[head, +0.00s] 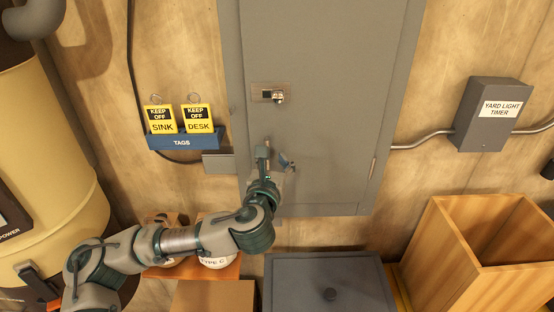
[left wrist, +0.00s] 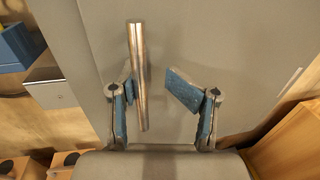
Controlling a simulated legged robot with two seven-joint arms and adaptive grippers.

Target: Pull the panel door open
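The grey panel door (head: 325,110) stands flat in its frame on the wall and looks closed. A metal handle bar (head: 262,153) sits low on its left side, and in the left wrist view the bar (left wrist: 137,70) runs nearly upright. My left gripper (head: 275,164) is open at the bar. In the left wrist view its fingers (left wrist: 153,92) are spread, with the bar close to the left finger and a clear gap to the right one. I cannot tell if the left finger touches the bar. A small latch plate (head: 271,95) is above the handle. My right gripper is not in view.
A blue tag holder (head: 183,141) with yellow tags hangs left of the door. Below are a grey box (head: 327,283), an open wooden crate (head: 440,245) and an orange shelf (head: 228,271). A tan tank (head: 45,150) stands left.

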